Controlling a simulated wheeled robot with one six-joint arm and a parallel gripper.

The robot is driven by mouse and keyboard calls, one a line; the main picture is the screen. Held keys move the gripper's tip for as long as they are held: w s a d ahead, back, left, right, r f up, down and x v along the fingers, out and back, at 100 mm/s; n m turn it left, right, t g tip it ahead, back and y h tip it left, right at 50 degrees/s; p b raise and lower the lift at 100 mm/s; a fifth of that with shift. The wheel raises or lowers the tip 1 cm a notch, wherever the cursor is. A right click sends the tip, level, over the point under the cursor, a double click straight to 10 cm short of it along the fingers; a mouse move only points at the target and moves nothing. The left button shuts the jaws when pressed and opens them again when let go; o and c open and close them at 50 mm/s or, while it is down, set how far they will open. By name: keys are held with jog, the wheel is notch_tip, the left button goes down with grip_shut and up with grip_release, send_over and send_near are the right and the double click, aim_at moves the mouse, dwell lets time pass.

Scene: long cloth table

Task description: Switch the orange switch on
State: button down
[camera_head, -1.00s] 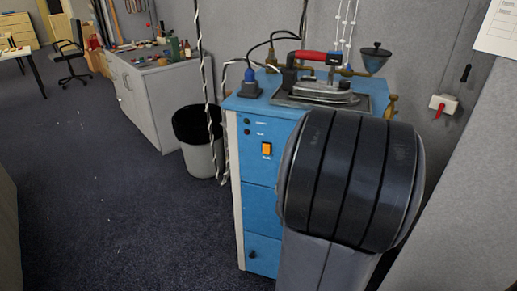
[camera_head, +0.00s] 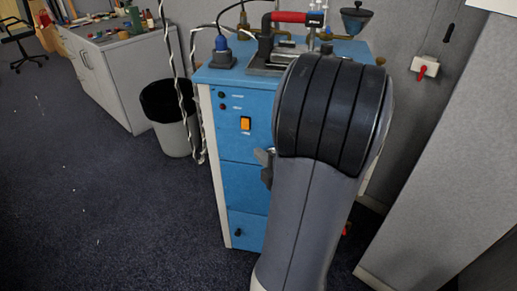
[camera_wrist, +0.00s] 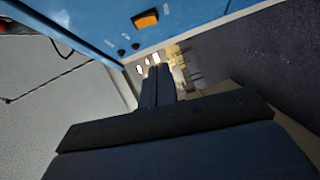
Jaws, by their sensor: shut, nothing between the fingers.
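The orange switch (camera_head: 245,124) is a small upright rectangle on the upper front of the blue cabinet (camera_head: 240,187). It also shows in the wrist view (camera_wrist: 146,20) at the top, tilted. My gripper (camera_head: 264,166) pokes out from behind my arm in the head view, below and to the right of the switch. In the wrist view my gripper (camera_wrist: 158,72) is shut and empty, its tips a little apart from the switch. I cannot tell whether the switch is on or off.
A red wall switch (camera_head: 423,72) is at right. Floor at left is clear.

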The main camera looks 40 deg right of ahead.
send_near(242, 129)
jog(key=w+a, duration=0.3)
jog(key=w, duration=0.1)
jog(key=d, duration=0.1)
jog(key=w+d+p, duration=0.1)
jog(key=w+d, duration=0.1)
jog(key=d, duration=0.1)
jog(key=shift+f, duration=0.1)
jog(key=shift+w+d+f+b, duration=0.15)
jog(key=shift+f+b, duration=0.15)
jog(key=shift+b, duration=0.8)
jog(key=shift+r+p, duration=0.3)
jog(key=shift+f, duration=0.1)
